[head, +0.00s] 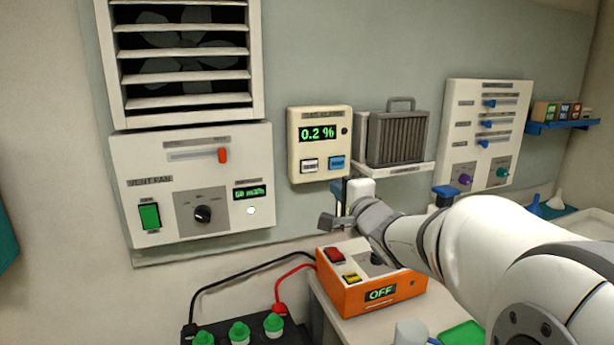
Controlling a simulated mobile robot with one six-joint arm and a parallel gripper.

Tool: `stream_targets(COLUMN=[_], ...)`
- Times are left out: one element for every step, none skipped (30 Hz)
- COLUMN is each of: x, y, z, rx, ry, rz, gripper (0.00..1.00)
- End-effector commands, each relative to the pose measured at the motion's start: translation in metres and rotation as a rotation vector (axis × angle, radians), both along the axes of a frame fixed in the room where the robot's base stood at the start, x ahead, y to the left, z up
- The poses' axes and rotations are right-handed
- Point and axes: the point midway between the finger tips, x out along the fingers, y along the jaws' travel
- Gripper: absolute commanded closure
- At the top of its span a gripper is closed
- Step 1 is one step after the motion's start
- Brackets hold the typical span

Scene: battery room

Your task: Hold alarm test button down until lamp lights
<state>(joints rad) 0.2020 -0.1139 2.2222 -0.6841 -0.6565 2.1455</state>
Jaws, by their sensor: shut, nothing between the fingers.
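The cream gas alarm box (321,180) hangs on the wall and its green display reads 0.2 %. It has a white button (309,165) at lower left and a blue button (336,162) at lower right. Their labels are too small to read. A small round dark spot (345,131), perhaps the lamp, is right of the display and unlit. My gripper (339,184) is shut and empty, just below the blue button in the picture. Whether it touches the box cannot be told.
A vent fan panel (165,168) is to the left. A grey heater-like unit (398,138) on a white shelf and a slider panel (488,130) are to the right. An orange charger (378,297) reading OFF stands below my arm, with cables to a battery (290,337).

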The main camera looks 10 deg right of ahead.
Motion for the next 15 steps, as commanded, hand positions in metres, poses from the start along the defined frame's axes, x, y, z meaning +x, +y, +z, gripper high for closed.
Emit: stream_targets(x=[0.004,0.008,0.013,0.017,0.023,0.031,0.037,0.043,0.052,0.058,0.065,0.073,0.079,0.085,0.093], y=[0.001,0.001,0.003,0.004,0.005,0.007,0.008,0.009,0.011,0.013,0.014,0.015,0.017,0.018,0.020], z=[0.000,0.000,-0.001,-0.001,-0.001,-0.001,-0.001,-0.001,-0.001,0.000,0.000,-0.001,0.000,0.000,0.000], rx=[0.001,0.001,0.000,0.000,-0.001,0.001,0.001,0.000,0.001,0.001,-0.001,-0.001,-0.001,-0.001,-0.001], ry=[0.001,0.001,0.002,0.002,0.003,0.002,0.002,0.002,0.002,0.002,0.003,0.003,0.003,0.003,0.003], rz=[0.001,0.001,0.001,0.002,0.003,0.002,0.003,0.003,0.003,0.003,0.003,0.002,0.002,0.002,0.003], gripper=[1.00,1.00,1.00,1.00,1.00,1.00,1.00,1.00,1.00,1.00,1.00,1.00,1.00,1.00,1.00])
